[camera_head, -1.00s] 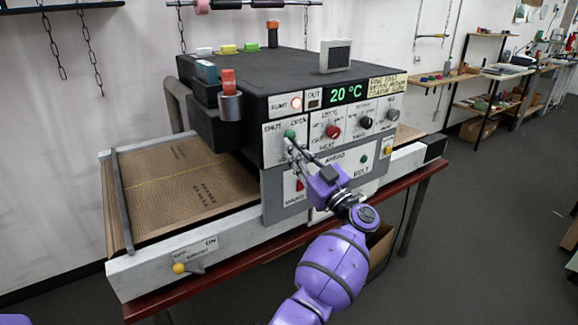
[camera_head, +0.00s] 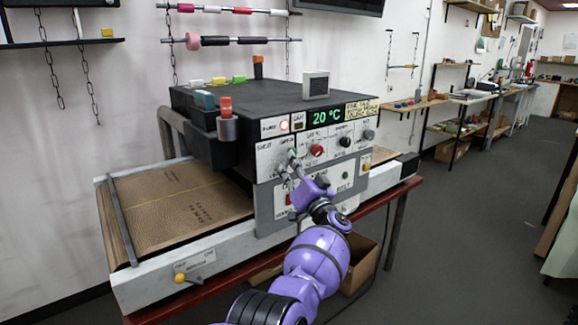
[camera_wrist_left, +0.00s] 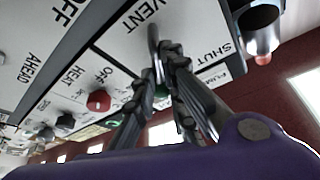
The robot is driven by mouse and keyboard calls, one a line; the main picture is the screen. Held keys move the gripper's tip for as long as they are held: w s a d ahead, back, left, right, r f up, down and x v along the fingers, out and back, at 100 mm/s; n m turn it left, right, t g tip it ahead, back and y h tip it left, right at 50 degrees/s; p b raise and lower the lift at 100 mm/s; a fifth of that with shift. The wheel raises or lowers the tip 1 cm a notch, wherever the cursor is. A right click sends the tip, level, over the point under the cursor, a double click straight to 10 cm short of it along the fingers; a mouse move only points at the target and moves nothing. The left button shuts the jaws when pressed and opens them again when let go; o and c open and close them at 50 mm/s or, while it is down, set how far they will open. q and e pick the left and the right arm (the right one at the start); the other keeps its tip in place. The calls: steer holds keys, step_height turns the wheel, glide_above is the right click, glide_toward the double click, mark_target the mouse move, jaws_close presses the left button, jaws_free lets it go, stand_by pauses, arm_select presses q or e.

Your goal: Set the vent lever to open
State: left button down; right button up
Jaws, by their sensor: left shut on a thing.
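The vent lever, with a green knob (camera_head: 292,154), is on the front panel of the dark press, near the panel's upper left. In the head view the knob is just below the word OPEN and right of SHUT. My left gripper (camera_head: 295,162) reaches it from the lower right and is shut on it. In the left wrist view the lever's grey shaft (camera_wrist_left: 153,42) runs from the VENT label down between the fingertips (camera_wrist_left: 162,75). The fingers hide most of the knob, and the OPEN label cannot be made out there. My right gripper is not in view.
Right of the lever are a red heat knob (camera_head: 316,151) and a black knob (camera_head: 345,141). A cylindrical holder (camera_head: 227,127) juts out at the panel's left. A brown belt (camera_head: 180,205) lies left of the press. A cardboard box (camera_head: 358,265) is below.

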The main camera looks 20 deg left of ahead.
arm_select(q)
steer(key=shift+w+r+m+h+p, duration=0.1)
steer(key=shift+r+m+h+p, duration=0.2)
steer(key=shift+m, duration=0.4)
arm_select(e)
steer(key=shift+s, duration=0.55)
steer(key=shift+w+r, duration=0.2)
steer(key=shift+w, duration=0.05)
arm_select(q)
steer(key=c, duration=2)
jaws_free()
steer(key=shift+o, duration=1.2)
steer(key=shift+w+f, duration=0.1)
steer(key=shift+o, duration=0.2)
steer(key=shift+f, duration=0.2)
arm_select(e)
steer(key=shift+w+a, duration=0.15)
